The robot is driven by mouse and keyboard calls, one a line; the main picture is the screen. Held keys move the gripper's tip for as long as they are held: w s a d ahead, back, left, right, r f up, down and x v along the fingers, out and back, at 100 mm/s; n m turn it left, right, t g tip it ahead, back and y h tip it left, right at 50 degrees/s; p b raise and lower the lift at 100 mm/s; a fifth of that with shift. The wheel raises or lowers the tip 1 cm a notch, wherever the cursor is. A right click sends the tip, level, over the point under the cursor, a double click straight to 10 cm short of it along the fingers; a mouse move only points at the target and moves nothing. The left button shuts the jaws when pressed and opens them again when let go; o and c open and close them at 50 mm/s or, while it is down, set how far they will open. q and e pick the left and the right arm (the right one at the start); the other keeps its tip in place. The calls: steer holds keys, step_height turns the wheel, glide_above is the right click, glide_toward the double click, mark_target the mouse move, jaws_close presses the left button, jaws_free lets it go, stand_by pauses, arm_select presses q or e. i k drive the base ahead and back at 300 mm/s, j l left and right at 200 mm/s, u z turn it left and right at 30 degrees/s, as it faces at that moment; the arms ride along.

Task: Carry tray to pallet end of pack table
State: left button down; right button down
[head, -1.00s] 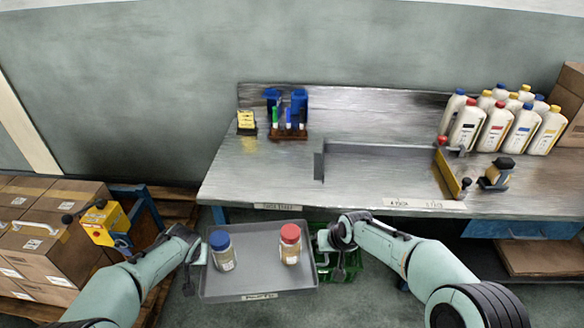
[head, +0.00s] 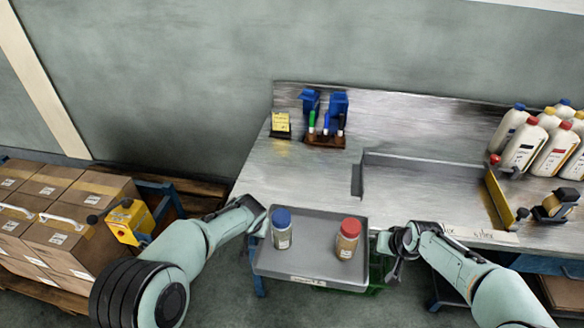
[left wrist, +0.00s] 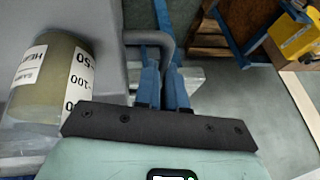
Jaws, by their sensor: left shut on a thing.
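A grey tray (head: 310,266) is held level between my two arms in the head view, in front of the metal pack table (head: 253,177). A jar with a blue lid (head: 282,229) and a jar with a red lid (head: 348,239) stand upright in it. My left gripper (head: 262,218) is at the tray's left side; the left wrist view shows its blue fingers (left wrist: 164,82) shut on the tray handle (left wrist: 150,38). A labelled jar (left wrist: 48,80) is close beside them. My right gripper (head: 388,243) is at the tray's right side; its fingers are not clear.
Stacked cartons (head: 62,225) and a yellow device (head: 128,222) are at the left. A pen holder (head: 325,130) and a yellow card stand (head: 281,124) are on the table's left part. White bottles (head: 535,140) crowd the right. A green crate (head: 377,274) is partly hidden behind the tray.

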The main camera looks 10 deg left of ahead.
mark_target(290, 176)
steer(key=i+j, duration=0.35)
steer(key=i, duration=0.15)
steer(key=i+j, duration=0.3)
steer(key=i, duration=0.25)
